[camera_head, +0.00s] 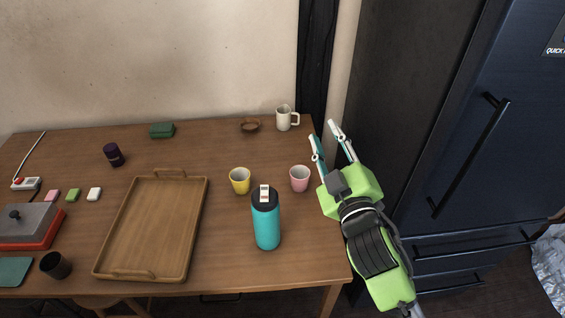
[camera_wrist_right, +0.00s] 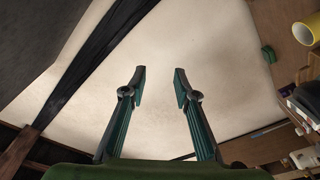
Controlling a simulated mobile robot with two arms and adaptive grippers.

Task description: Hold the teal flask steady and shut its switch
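The teal flask (camera_head: 266,226) stands upright near the front edge of the wooden table in the head view. Its dark lid carries a pale switch (camera_head: 265,193) on top; I cannot tell its exact position. My right gripper (camera_head: 325,131) is right of the flask and farther back, beyond the table's right edge, apart from the flask. In the right wrist view its two fingers (camera_wrist_right: 160,82) are spread with nothing between them. My left gripper is not in view.
A pink cup (camera_head: 299,179) and a yellow cup (camera_head: 240,181) stand just behind the flask. A wooden tray (camera_head: 196,218) lies to its left. A white mug (camera_head: 284,117) stands at the back right. A dark fridge (camera_head: 470,120) stands right of the table.

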